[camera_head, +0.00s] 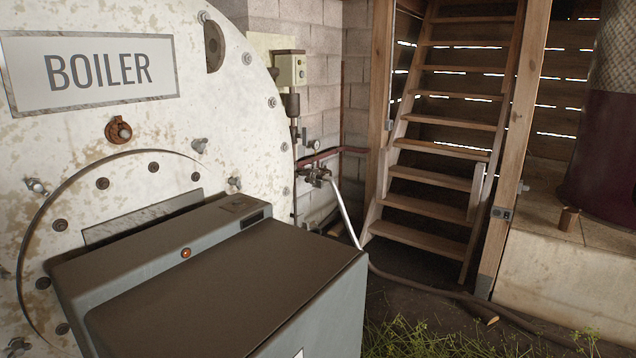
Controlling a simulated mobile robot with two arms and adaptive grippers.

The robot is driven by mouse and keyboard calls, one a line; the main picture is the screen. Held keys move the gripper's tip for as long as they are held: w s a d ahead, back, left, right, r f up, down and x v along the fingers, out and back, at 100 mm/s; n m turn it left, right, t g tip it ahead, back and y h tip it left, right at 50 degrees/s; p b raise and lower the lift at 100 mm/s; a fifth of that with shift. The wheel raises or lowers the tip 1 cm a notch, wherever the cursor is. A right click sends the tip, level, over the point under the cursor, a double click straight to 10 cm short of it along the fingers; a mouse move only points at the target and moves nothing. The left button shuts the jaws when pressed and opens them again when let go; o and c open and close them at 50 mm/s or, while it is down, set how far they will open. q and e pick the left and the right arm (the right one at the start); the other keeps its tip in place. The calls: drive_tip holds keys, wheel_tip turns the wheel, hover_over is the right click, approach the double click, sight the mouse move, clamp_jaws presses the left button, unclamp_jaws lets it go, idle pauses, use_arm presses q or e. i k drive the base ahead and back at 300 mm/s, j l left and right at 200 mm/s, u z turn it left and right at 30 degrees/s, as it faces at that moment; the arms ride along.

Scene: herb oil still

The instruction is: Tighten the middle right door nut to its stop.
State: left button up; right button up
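The white, flaking boiler front (235,120) fills the left of the head view, with a round door (120,185) low on it. Wing-shaped metal nuts stand around the door: one at the upper right (200,145), one farther right and lower (235,183), one at the left (36,187) and one at the lower left (16,347). I cannot tell for certain which is the middle right nut, or how tight any of them is. A grey burner housing (220,275) hides the door's lower right part. Neither of my grippers is in view.
The burner housing juts out toward me. A valve with pipes (315,174) and a control box (290,69) are right of the boiler. Wooden stairs (440,145) stand behind. A hose (440,290) lies on the floor. A concrete plinth (560,285) is at the right.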

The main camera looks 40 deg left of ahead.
sight(236, 182)
drive_tip(key=u, duration=1.8)
drive_tip(key=i+l+z, duration=0.1)
drive_tip(key=l, duration=0.25)
